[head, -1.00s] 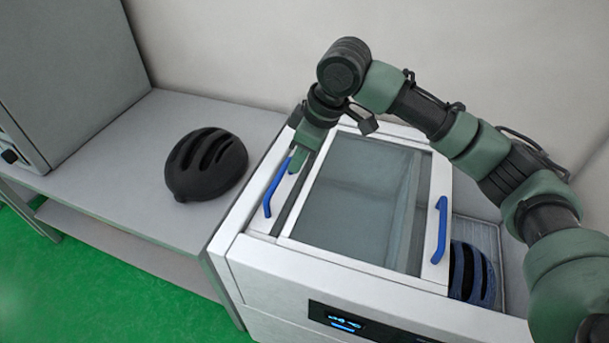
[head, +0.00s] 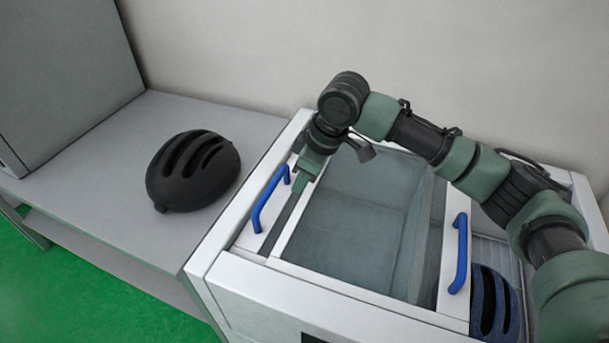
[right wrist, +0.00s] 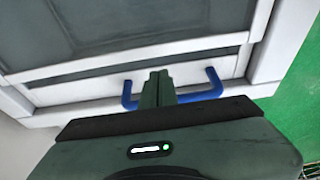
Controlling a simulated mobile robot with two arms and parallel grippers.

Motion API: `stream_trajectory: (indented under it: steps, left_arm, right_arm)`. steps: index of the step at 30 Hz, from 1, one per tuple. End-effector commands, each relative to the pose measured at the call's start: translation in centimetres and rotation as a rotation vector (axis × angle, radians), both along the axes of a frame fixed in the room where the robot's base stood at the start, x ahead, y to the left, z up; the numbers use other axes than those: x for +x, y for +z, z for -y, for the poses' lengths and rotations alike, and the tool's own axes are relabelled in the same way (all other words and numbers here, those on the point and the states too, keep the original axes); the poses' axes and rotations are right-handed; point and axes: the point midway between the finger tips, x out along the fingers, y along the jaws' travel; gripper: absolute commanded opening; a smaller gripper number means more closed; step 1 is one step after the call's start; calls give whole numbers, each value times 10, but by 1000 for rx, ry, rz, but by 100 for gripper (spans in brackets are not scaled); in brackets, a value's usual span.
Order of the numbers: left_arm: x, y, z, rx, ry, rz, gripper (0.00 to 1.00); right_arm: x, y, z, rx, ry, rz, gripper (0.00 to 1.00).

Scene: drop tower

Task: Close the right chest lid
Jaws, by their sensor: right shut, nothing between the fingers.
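The white chest (head: 225,265) has two sliding lids with glass panes and blue handles. The right lid (head: 452,262) has its blue handle (head: 459,255) on its right frame. It sits slid to the left, mostly over the left lid (head: 246,240), so the chest's right end is open. A dark blue helmet (head: 488,303) lies in that opening. My right gripper (head: 305,178) is shut and empty by the left lid's blue handle (head: 268,200). In the right wrist view its fingers (right wrist: 157,88) overlap that handle (right wrist: 205,97); contact cannot be told. My left gripper is not in view.
A black helmet (head: 193,170) lies on a grey bench (head: 95,215) left of the chest. A grey cabinet (head: 60,75) stands at the far left. A plain wall (head: 250,50) is close behind. Green floor (head: 70,290) shows at lower left.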

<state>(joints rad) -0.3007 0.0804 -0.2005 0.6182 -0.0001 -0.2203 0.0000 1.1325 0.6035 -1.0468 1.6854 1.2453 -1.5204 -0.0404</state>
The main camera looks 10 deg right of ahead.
Motion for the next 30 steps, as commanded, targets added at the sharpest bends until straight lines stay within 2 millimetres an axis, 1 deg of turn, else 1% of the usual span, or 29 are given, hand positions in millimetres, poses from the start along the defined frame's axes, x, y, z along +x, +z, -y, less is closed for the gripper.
stream_trajectory:
  steps: [1,6,11,15,25,30]
  left_arm:
    - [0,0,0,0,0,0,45]
    - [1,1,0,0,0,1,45]
    - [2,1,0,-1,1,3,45]
    - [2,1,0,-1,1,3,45]
    - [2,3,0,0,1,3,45]
    - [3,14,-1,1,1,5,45]
  right_arm:
    - [1,-11,-2,-2,0,-5,0]
    - [6,-36,-10,-1,-1,-4,0]
    - [9,-50,-14,-1,-1,-1,0]
    - [10,-54,-15,0,-1,0,0]
    - [10,-53,-15,-1,-1,-1,0]
    - [8,-50,-11,-2,-2,-3,0]
